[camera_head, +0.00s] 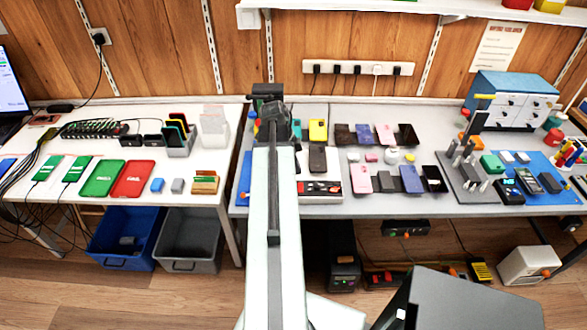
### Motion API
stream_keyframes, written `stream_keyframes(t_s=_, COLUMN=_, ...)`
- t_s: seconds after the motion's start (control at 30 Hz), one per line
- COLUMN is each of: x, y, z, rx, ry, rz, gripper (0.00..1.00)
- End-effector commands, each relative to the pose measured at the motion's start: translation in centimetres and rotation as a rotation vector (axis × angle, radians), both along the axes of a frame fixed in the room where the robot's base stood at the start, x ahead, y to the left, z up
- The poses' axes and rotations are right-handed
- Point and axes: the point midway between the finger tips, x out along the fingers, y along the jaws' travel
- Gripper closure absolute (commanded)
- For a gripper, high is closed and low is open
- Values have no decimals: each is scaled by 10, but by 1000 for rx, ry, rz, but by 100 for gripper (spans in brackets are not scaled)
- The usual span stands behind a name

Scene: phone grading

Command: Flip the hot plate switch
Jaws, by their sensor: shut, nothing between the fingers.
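The hot plate looks to be the low white-topped unit (327,172) on the grey bench, just right of my arm. A dark phone (317,158) lies on its top. Its front has a black and red panel (322,188). The switch is too small to make out, and my arm hides the unit's left part. My gripper (268,92) is at the far end of my arm, beyond the hot plate and to its left, near the back of the bench. It is shut and empty, apart from the hot plate as far as I can tell.
Phones (385,134) lie in rows to the right. A power strip (358,68) is on the wall. The left table (120,197) holds trays and racks.

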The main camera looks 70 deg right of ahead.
Motion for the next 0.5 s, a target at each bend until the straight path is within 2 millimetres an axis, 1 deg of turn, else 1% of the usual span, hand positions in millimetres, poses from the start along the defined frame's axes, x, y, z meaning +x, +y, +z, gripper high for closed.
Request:
stream_keyframes(t_s=0.03, x=-3, y=-2, z=-23, rx=0, ry=0, rz=-1, gripper=100)
stream_keyframes(t_s=0.13, x=-8, y=-5, z=-43, rx=0, ry=0, rz=0, gripper=100)
stream_keyframes(t_s=0.2, x=-6, y=-7, z=-56, rx=-1, ry=0, rz=1, gripper=100)
stream_keyframes(t_s=0.33, x=-6, y=-9, z=-69, rx=0, ry=0, rz=1, gripper=100)
stream_keyframes(t_s=0.5, x=-6, y=-10, z=-69, rx=0, ry=0, rz=1, gripper=100)
